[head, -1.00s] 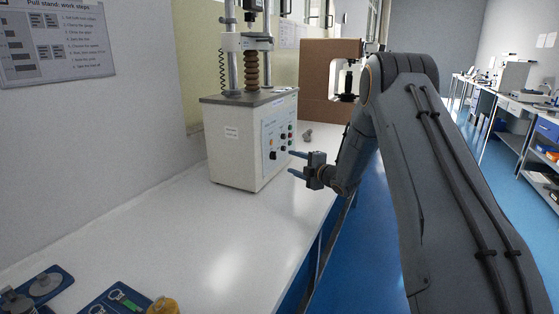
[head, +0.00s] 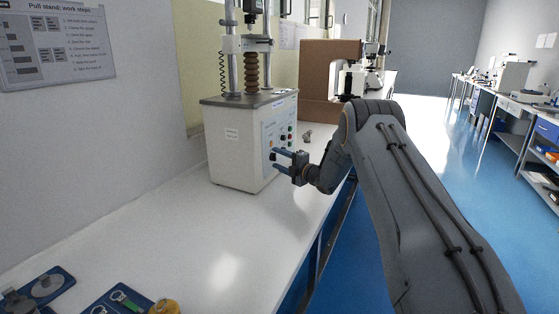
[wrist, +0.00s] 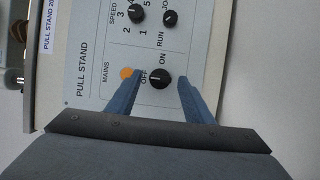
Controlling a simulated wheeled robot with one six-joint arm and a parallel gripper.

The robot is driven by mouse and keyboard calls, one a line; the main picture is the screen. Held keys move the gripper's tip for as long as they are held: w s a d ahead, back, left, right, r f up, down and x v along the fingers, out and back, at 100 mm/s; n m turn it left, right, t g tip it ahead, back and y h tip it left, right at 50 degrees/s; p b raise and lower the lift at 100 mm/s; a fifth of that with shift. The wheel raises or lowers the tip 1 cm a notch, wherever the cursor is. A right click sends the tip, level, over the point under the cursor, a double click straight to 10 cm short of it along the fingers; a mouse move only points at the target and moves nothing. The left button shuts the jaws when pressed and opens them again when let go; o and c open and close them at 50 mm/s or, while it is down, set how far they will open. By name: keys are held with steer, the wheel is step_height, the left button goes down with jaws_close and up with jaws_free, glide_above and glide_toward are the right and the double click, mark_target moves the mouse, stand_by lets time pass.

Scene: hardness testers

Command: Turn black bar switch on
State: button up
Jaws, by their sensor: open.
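The pull stand (head: 232,147) is a white box with a control panel, standing on the bench. In the wrist view its panel (wrist: 80,85) appears turned sideways. The black bar switch (wrist: 159,79), labelled MAINS, sits between the words OFF and ON; which way its bar points is too small to tell. An amber round lamp (wrist: 127,73) is beside it. My gripper (head: 274,160) is open in front of the panel's lower part. In the wrist view its two blue fingers (wrist: 159,84) lie either side of the switch, with nothing visibly held.
A black speed dial (wrist: 135,12) and a black RUN/JOG knob (wrist: 169,17) are close by on the panel. A brown tester (head: 316,75) stands behind on the bench (head: 160,225).

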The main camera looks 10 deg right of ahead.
steer(key=c, duration=1)
steer(key=shift+c, duration=0.2)
steer(key=shift+m, duration=0.4)
steer(key=shift+w+d+r+m+g+y+b, duration=0.2)
steer(key=shift+m+g+b, duration=0.95)
steer(key=shift+m, duration=1)
steer(key=shift+w+d+r+m+g+y+b, duration=0.1)
steer(key=shift+m+g+y+b, duration=0.1)
steer(key=shift+m+g+b, duration=1.4)
steer(key=shift+w+d+r+m+g+y+b, duration=0.1)
steer(key=shift+m+g+y+b, duration=0.2)
steer(key=shift+m+g, duration=1.5)
steer(key=shift+m+t, duration=0.85)
steer(key=shift+m, duration=0.1)
steer(key=o, duration=1)
steer(key=shift+r, duration=0.1)
